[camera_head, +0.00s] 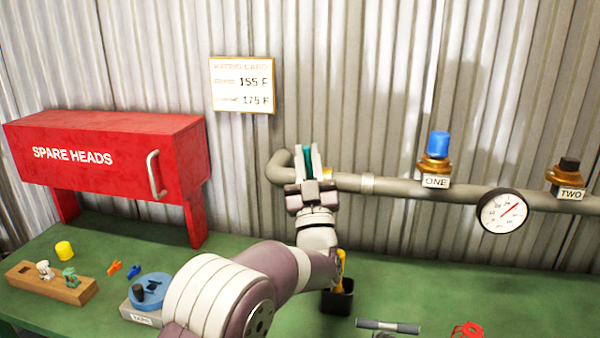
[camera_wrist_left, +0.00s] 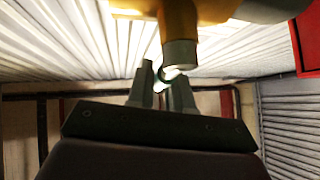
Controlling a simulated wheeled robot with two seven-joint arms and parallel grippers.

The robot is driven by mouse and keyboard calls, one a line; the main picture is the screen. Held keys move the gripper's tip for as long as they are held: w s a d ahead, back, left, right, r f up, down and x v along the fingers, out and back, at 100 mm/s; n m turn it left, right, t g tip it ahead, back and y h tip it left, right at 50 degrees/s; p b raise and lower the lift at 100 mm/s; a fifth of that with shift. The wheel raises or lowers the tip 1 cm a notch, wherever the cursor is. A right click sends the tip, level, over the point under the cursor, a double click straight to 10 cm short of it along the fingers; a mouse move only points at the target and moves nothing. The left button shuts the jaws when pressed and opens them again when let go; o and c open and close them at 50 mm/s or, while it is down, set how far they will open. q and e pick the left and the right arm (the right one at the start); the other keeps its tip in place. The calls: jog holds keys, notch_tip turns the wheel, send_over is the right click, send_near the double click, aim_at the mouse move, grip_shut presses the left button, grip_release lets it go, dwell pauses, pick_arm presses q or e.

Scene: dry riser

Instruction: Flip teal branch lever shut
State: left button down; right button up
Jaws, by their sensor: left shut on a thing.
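The teal branch lever (camera_head: 308,157) stands roughly upright in the head view, near the left bend of the grey pipe. My left gripper (camera_head: 309,163) is shut on it, with one pale finger on each side. In the left wrist view, my left gripper (camera_wrist_left: 164,90) reaches up close beneath a brass valve body (camera_wrist_left: 192,22) with a grey pipe end (camera_wrist_left: 180,54). The lever is mostly hidden there. My wrist hides the lever's base in the head view. My right gripper is not in view.
The grey pipe (camera_head: 400,188) runs right along the corrugated wall, with the blue-capped head ONE (camera_head: 438,147), a gauge (camera_head: 502,211) and head TWO (camera_head: 568,178). A red SPARE HEADS cabinet (camera_head: 100,150) stands left. A dark cup (camera_head: 338,300) sits on the green bench below my arm.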

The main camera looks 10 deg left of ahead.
pick_arm(q)
jog(key=shift+d+f+m+t+h+b, duration=0.1)
jog(key=shift+d+m+t+h+b, duration=0.25)
jog(key=shift+m+h, duration=0.6)
jog(key=shift+d+m+t+h+b, duration=0.2)
jog(key=shift+m+t+h+b, duration=0.1)
jog(key=shift+m+h, duration=0.65)
jog(key=shift+m, duration=0.3)
jog(key=c, duration=1.1)
grip_release()
jog(key=shift+d, duration=0.1)
jog(key=b+v, duration=0.1)
jog(key=v, duration=1.1)
jog(key=shift+s+f, duration=0.2)
jog(key=shift+s, duration=0.05)
